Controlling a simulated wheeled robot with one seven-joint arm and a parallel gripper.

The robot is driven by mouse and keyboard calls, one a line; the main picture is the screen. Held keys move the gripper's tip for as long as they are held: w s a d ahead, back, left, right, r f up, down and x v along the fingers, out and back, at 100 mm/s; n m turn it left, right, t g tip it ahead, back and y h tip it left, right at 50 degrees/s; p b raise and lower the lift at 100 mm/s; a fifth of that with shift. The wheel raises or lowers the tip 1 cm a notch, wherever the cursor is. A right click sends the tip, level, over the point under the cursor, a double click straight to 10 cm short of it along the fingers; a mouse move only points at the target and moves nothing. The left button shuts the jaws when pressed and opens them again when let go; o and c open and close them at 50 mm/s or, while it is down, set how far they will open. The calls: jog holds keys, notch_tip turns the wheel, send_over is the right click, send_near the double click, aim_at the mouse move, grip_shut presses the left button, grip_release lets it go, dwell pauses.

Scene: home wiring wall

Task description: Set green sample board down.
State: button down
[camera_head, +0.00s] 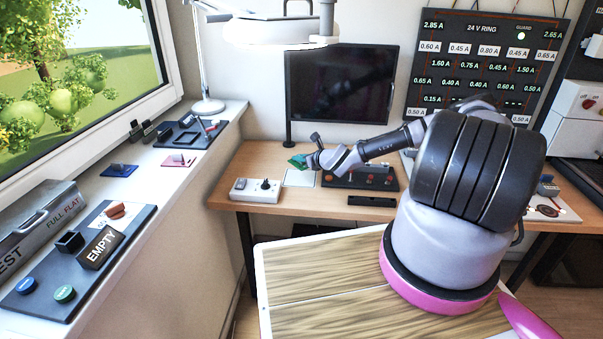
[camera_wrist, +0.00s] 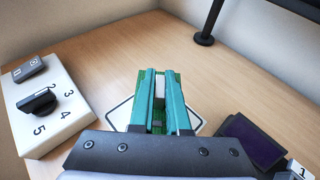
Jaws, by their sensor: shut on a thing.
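The green sample board (camera_head: 298,161) is between the fingers of my gripper (camera_head: 303,160) above the wooden desk. In the wrist view, my gripper (camera_wrist: 158,98) has its teal fingers shut on the green sample board (camera_wrist: 151,78), whose green edges show around a pale block. A white outlined square plate (camera_wrist: 124,112) lies on the desk beneath the gripper, partly hidden by it; it also shows in the head view (camera_head: 299,179). I cannot tell whether the board touches the plate.
A white box with a numbered dial (camera_wrist: 48,105) stands left of the plate. A dark panel with red controls (camera_head: 360,178) stands to its right. A dark purple screen (camera_wrist: 252,142) is close on the right. The desk (camera_wrist: 110,60) behind is clear up to the monitor stand (camera_wrist: 205,38).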

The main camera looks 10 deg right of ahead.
aim_at(299, 177)
jog(key=shift+a+f, duration=0.1)
jog(key=shift+f, duration=3)
jog(key=shift+f, duration=0.1)
jog(key=c, duration=0.9)
grip_release()
